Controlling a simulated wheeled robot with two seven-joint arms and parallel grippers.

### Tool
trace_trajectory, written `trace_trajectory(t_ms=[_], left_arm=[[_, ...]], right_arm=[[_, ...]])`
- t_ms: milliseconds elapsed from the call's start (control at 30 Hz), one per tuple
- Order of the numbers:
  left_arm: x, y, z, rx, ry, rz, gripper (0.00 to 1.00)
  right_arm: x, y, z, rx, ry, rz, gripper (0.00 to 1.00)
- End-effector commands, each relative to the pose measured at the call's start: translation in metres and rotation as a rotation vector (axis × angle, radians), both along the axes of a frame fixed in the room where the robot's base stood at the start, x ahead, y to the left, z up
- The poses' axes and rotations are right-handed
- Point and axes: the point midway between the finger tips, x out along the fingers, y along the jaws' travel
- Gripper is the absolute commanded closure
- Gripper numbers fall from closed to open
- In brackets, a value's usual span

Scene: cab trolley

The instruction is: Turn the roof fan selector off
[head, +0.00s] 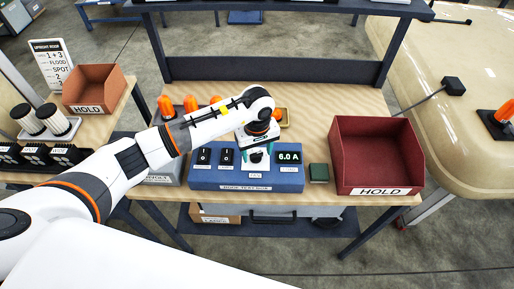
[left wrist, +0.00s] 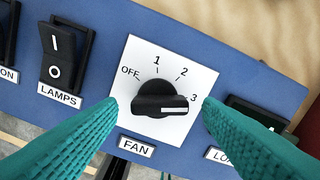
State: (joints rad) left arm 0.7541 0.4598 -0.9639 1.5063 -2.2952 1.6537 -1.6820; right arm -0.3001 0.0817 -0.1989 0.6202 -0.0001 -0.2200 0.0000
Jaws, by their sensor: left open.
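The roof fan selector (left wrist: 160,98) is a black rotary knob on a white plate marked OFF, 1, 2 and 3, above a FAN label. Its white pointer line lies to the right, at the 3 mark. My left gripper (left wrist: 159,108) is open, with one green fingertip on each side of the knob and visible gaps to it. In the head view my left gripper (head: 258,156) hangs over the blue test box (head: 215,181) and mostly hides the selector. My right gripper is not in view.
LAMPS rocker switch (left wrist: 66,55) is left of the knob. A display (head: 289,157) reads 6.0 A. A dark green block (head: 319,173) and a red HOLD bin (head: 376,140) stand right of the box. Orange-topped parts (head: 166,106) stand behind my left arm.

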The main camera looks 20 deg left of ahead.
Motion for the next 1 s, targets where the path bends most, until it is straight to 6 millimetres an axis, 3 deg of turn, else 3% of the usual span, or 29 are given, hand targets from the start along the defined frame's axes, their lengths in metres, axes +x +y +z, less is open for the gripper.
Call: trace_trajectory(t_ms=[367, 633, 1000], left_arm=[[-0.0002, 0.0000, -0.0059, -0.001, 0.000, 0.000, 0.42], [-0.0002, 0.0000, -0.0056, -0.001, 0.000, 0.000, 0.85], [0.0010, 0.0004, -0.0068, 0.000, -0.002, 0.068, 0.85]], right_arm=[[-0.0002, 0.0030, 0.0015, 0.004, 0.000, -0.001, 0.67], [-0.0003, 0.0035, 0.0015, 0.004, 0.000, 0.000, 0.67], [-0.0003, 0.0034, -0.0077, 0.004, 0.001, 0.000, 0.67]])
